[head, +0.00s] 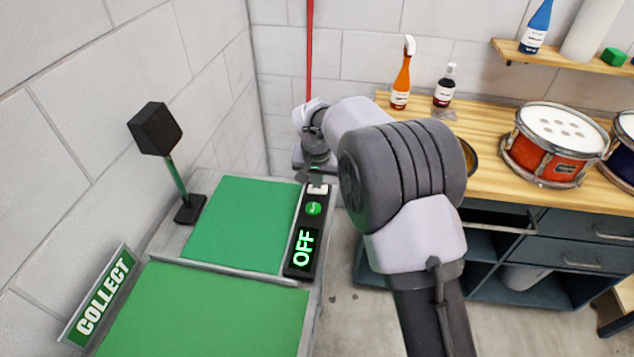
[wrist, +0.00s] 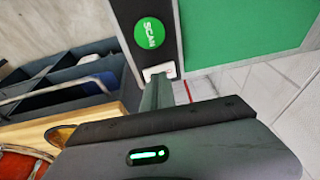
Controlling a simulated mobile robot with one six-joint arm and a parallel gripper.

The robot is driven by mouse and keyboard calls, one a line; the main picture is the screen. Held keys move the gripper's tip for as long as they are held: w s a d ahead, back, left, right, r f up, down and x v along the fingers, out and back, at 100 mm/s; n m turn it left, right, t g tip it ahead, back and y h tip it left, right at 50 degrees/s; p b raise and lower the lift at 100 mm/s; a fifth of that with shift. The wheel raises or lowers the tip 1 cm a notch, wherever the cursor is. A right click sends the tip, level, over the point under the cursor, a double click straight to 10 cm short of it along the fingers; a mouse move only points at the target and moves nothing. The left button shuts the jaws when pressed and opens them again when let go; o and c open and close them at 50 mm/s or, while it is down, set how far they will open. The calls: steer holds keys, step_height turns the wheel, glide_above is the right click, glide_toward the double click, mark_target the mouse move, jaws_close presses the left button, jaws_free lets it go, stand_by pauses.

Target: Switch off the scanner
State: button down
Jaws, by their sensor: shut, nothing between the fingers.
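The scanner's black control strip (head: 291,262) runs along the right edge of a green-topped counter. Its display (head: 304,247) reads OFF in lit green letters. Above that is a round green button (head: 314,209), marked SCAN in the wrist view (wrist: 149,33). At the strip's far end is a small white switch (head: 318,189), also seen in the wrist view (wrist: 158,70). My gripper (head: 316,181) is shut and empty, with its tips at the white switch (wrist: 157,80). The tips partly cover it, and I cannot tell whether they touch it. The scanner's black head (head: 155,128) stands on a post at left.
A COLLECT sign (head: 104,296) stands at the left beside a lower green surface (head: 205,312). A wooden bench (head: 485,150) at right holds an orange spray bottle (head: 401,80), a dark bottle (head: 445,88) and drums (head: 552,145). A red pole (head: 309,50) rises behind my gripper.

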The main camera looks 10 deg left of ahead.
steer(key=p+v, duration=0.4)
steer(key=v, duration=1.2)
steer(key=s+d+r+m+t+y+b, duration=0.15)
steer(key=s+d+r, duration=0.25)
steer(key=s+d, duration=0.55)
steer(key=s+d+r+m+h+b, duration=0.1)
steer(key=s+d+r+m+b, duration=0.15)
steer(key=s+d, duration=0.65)
steer(key=s+d+f+b, duration=0.1)
steer(key=s+d+f, duration=0.1)
steer(key=s, duration=0.3)
steer(key=s+d+f+m+b, duration=0.1)
steer(key=s+d+f, duration=0.1)
steer(key=s, duration=0.3)
steer(key=shift+s+d+f+t+y, duration=0.25)
steer(key=shift+s+d+t+y, duration=0.15)
steer(key=shift+d+t, duration=0.1)
